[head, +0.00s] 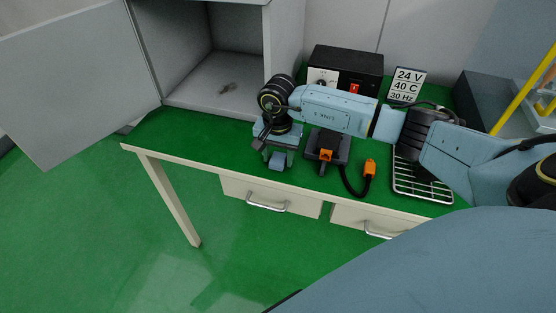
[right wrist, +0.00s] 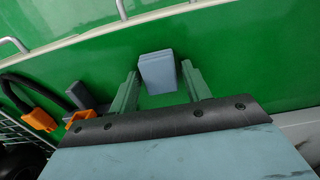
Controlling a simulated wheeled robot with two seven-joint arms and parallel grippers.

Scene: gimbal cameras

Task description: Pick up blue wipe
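The blue wipe (right wrist: 158,72) is a small grey-blue folded block on the green tabletop. In the right wrist view it lies between and slightly beyond my right gripper's two green fingers (right wrist: 159,76), with gaps at both sides. In the head view the wipe (head: 278,161) shows just below my right gripper (head: 279,151), near the table's front edge. The right gripper is open, points down and holds nothing. My left gripper is not in view.
An open grey cabinet (head: 215,80) stands behind left. A black power unit (head: 345,70), a sign (head: 407,85) and a metal rack (head: 420,182) are at the back and right. A black cable with an orange connector (head: 369,170) lies right of the wipe. Drawers (head: 270,195) sit below the edge.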

